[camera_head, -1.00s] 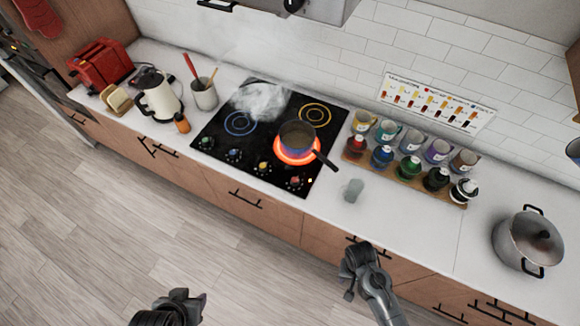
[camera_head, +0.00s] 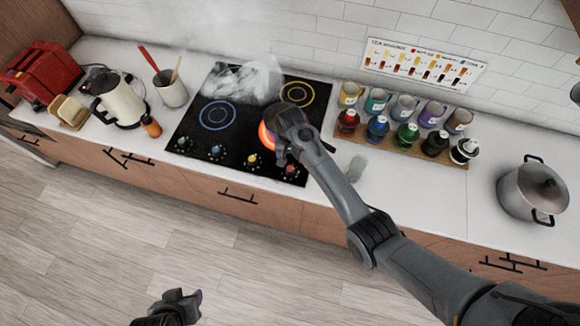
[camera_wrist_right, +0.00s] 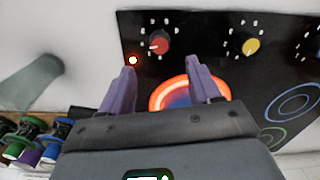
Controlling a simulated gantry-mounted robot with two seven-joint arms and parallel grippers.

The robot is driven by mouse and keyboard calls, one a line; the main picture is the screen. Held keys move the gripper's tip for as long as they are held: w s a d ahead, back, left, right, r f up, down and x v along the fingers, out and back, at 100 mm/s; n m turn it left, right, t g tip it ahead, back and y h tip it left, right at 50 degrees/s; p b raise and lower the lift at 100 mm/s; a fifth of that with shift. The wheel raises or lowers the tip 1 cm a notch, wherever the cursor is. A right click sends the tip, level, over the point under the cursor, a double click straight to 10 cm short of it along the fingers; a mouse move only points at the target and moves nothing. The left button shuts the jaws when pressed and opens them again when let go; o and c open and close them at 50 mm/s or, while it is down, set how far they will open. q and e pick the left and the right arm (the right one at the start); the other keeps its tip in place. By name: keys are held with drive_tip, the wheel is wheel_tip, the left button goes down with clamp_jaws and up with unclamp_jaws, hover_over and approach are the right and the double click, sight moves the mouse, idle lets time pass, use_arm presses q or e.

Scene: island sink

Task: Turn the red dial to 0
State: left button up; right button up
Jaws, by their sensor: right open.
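The red dial (camera_head: 291,169) is on the front right corner of the black cooktop (camera_head: 190,140), beside my right gripper. In the right wrist view, the red dial (camera_wrist_right: 159,43) has white marks around it and lies just beyond the fingertips, apart from them. My right gripper (camera_head: 283,156) is above the cooktop. In the wrist view, its two fingers (camera_wrist_right: 160,64) are spread and empty. The red-hot burner (camera_wrist_right: 190,92) glows below and between them. My left gripper (camera_head: 182,302) is low over the floor; its jaws are unclear.
A yellow dial (camera_wrist_right: 251,46) is beside the red one. A small red light (camera_wrist_right: 133,60) is lit near it. The pan on the hot burner is mostly hidden by my arm. A bottle rack (camera_head: 400,143) and a grey-green object (camera_head: 357,167) stand right.

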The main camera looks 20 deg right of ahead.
sight(290, 168)
wheel_tip(290, 168, down, 9)
drive_tip(key=shift+r+b, duration=0.1)
drive_tip(key=shift+b, duration=0.5)
drive_tip(key=c, duration=1)
drive_tip(key=shift+c, duration=0.2)
